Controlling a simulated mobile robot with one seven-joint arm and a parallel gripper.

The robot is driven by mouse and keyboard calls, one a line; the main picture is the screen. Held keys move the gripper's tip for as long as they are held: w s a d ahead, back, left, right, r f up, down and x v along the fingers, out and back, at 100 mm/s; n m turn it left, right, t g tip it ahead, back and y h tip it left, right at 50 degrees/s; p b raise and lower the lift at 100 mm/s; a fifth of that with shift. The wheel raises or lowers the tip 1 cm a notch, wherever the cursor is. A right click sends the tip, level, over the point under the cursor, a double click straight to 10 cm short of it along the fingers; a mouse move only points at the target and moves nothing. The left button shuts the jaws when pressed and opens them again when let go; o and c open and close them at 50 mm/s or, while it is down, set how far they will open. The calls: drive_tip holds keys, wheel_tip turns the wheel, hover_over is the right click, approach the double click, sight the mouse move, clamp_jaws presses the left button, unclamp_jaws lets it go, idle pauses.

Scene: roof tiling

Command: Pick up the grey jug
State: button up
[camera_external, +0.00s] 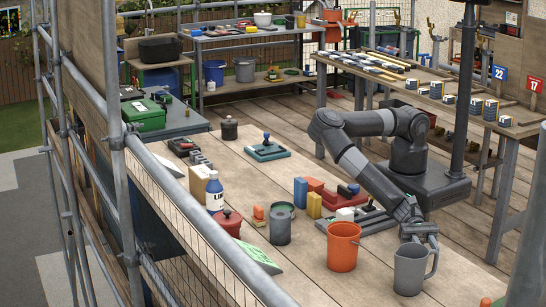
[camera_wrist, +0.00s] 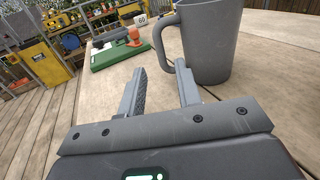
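The grey jug (camera_external: 408,272) stands upright at the front right of the wooden table. Its handle (camera_external: 433,262) faces right in the external view. In the wrist view the jug (camera_wrist: 212,45) is large at the upper right, with its handle (camera_wrist: 160,38) on the left side. My gripper (camera_external: 428,238) is close to the jug on its handle side. In the wrist view my gripper (camera_wrist: 161,70) is open, its two fingers apart. The lower handle appears just beyond and between the fingertips; I cannot tell whether they touch it. Nothing is held.
An orange bucket (camera_external: 342,250) stands left of the jug. Behind it are a grey can (camera_external: 281,226), a red lidded pot (camera_external: 228,222), a blue-and-white bottle (camera_external: 214,194) and coloured blocks (camera_external: 314,205). A grey tool tray (camera_external: 365,218) lies near my arm.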

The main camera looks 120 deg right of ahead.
sight(435, 261)
drive_tip(key=x, duration=0.8)
drive_tip(key=shift+c, duration=0.2)
clamp_jaws()
